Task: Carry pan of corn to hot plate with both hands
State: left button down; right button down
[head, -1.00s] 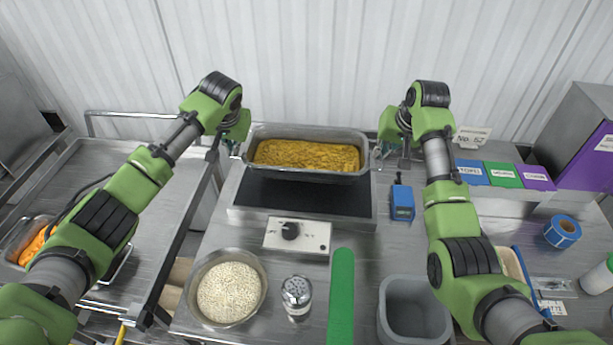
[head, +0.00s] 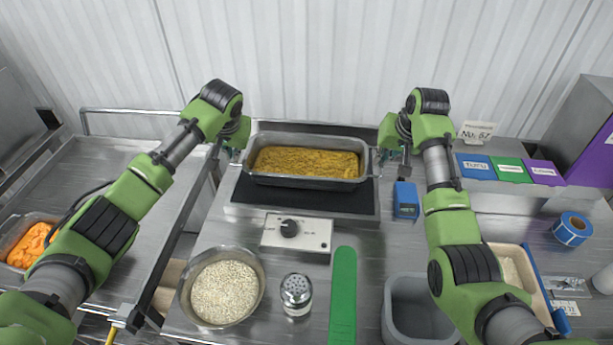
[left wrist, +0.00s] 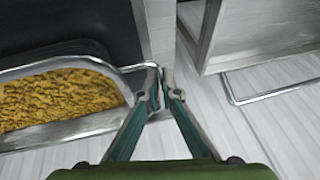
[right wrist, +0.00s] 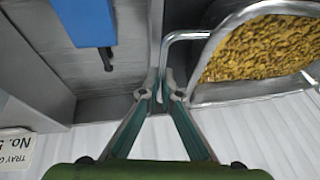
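The grey metal pan (head: 268,178) holds yellow corn (head: 305,161). It sits level over the black top of the hot plate (head: 300,201); it looks to rest on it, but its underside is hidden. My left gripper (left wrist: 161,80) is shut on the wire handle at the pan's left end, as the left wrist view shows. My right gripper (right wrist: 166,82) is shut on the wire handle (right wrist: 184,36) at the right end. In the head view both grippers flank the pan.
A control box with a knob (head: 289,229) is in front of the hot plate. A blue device (head: 406,199) stands close to its right. A bowl of rice (head: 224,288), a shaker (head: 296,294), a green strip (head: 343,290) and a grey bin (head: 388,318) are nearer.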

pick_arm(q)
jog(key=shift+a+f, duration=0.1)
jog(key=shift+f, duration=0.2)
pick_arm(e)
jog(key=shift+d+f, duration=0.1)
jog(key=shift+f, duration=0.15)
pick_arm(q)
jog(key=c, duration=2.3)
grip_release()
jog(key=shift+r, duration=0.1)
pick_arm(e)
jog(key=c, duration=2.3)
grip_release()
pick_arm(q)
jog(key=shift+s+r, duration=0.1)
jog(key=shift+s, duration=0.05)
pick_arm(e)
jog(key=shift+s+r, duration=0.15)
pick_arm(q)
jog(key=shift+r, duration=0.2)
pick_arm(e)
jog(key=shift+r, duration=0.1)
pick_arm(q)
jog(key=v, duration=1.1)
jog(key=shift+s+r, duration=0.2)
pick_arm(e)
jog(key=v, duration=1.1)
jog(key=shift+s+r, duration=0.15)
jog(key=shift+r, duration=0.15)
